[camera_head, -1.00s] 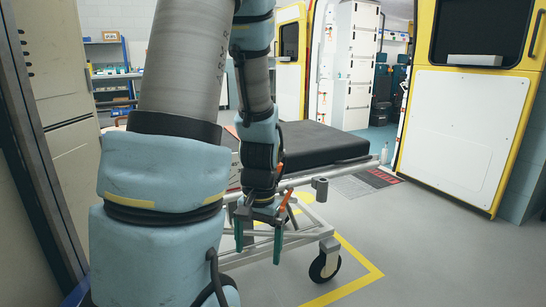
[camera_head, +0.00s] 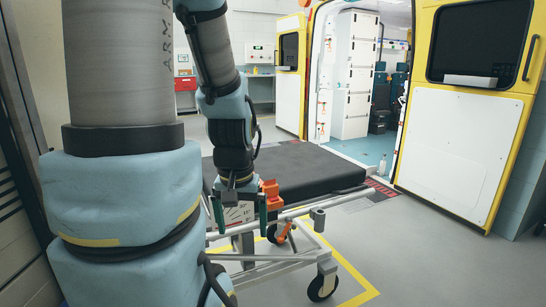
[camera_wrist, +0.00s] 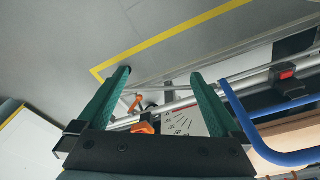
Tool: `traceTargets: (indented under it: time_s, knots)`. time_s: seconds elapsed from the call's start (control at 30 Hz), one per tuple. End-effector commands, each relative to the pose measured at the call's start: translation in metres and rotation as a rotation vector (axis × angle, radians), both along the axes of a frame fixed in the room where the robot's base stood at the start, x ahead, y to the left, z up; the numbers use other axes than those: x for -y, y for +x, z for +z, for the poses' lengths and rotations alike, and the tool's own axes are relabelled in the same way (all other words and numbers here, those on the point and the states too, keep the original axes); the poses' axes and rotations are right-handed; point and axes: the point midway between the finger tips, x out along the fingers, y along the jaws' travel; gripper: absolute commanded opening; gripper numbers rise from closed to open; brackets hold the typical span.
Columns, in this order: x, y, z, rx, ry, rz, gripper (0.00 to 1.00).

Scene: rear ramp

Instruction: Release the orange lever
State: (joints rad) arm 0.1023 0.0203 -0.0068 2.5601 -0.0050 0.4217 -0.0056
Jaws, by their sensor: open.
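A slim orange lever (camera_head: 284,233) slants on the side of the wheeled stretcher (camera_head: 300,168), under the black mattress, in the head view. An orange block (camera_head: 270,190) sits above it near a white marked plate (camera_head: 238,213). My gripper (camera_head: 242,229) points down in front of the plate, its green fingers apart and empty, left of the lever. In the wrist view the lever (camera_wrist: 134,103) shows between the fingers (camera_wrist: 160,73), nearer the left one, apart from both. The orange block (camera_wrist: 143,127) is partly hidden by the gripper's black base.
Metal rails (camera_head: 285,217) run along the stretcher's side. A blue curved bar (camera_wrist: 250,130) lies right of the right finger in the wrist view. A yellow ambulance door (camera_head: 470,130) stands open at right. The floor right of the stretcher is clear.

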Motion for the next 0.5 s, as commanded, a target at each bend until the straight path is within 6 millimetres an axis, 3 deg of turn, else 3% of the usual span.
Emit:
traceTargets:
  time_s: [0.03,0.2,0.33,0.5]
  knots:
    - [0.000,0.000,0.034,0.000,0.000,0.000,1.00]
    - [0.000,0.000,0.084,0.000,0.000,0.000,1.00]
    - [0.000,0.000,0.110,-0.001,0.000,-0.001,1.00]
    - [0.000,0.000,0.124,-0.001,0.000,-0.001,1.00]
